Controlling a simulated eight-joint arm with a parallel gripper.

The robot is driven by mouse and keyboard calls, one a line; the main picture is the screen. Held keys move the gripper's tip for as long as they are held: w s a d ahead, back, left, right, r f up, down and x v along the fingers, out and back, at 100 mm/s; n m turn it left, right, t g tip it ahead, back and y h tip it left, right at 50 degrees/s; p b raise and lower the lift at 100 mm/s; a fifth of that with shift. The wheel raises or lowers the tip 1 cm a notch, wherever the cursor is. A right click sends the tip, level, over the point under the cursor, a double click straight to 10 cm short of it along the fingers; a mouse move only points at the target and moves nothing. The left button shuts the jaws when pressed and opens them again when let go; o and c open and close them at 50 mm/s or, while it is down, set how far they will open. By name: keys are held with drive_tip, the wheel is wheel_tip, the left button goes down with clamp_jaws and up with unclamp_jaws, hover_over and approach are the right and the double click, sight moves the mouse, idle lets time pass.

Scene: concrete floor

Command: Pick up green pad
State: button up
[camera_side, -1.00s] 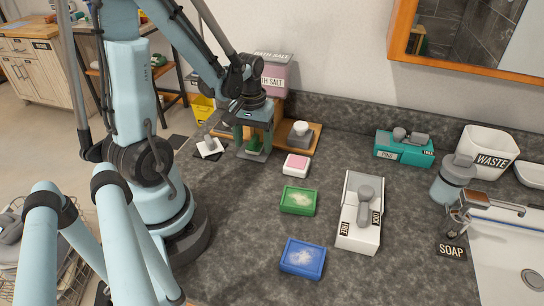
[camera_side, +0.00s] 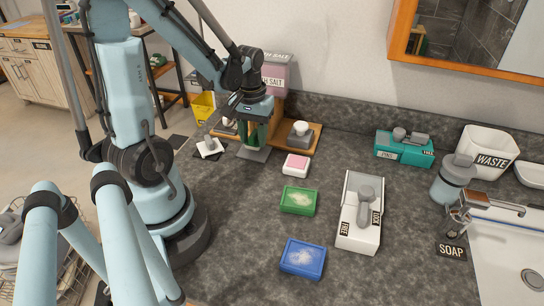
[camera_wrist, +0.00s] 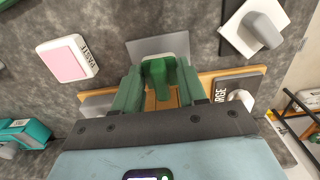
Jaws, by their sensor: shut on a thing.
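The green pad (camera_wrist: 158,72) shows in the wrist view as a green handle piece rising from a flat grey plate (camera_wrist: 160,46). My gripper (camera_wrist: 160,80) has its green fingers closed on the sides of the handle. In the side view my gripper (camera_side: 255,138) points down over the grey plate (camera_side: 254,153), at the front edge of the wooden board. The fingers hide most of the handle there. I cannot tell whether the plate rests on the counter or is slightly raised.
A white block with a grey handle (camera_side: 209,147) lies close on the left. A pink-topped dish (camera_side: 297,165) is on the right, with a green tray (camera_side: 298,201) and a blue tray (camera_side: 303,258) nearer the front.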

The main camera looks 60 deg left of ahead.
sight(255, 145)
drive_tip(key=r, duration=0.1)
drive_tip(key=d+r, duration=0.1)
drive_tip(key=r, duration=0.1)
drive_tip(key=shift+d+r, duration=0.1)
drive_tip(key=d+r, duration=0.6)
drive_tip(key=d, duration=0.4)
drive_tip(key=shift+d+r, duration=0.15)
drive_tip(key=shift+d, duration=0.1)
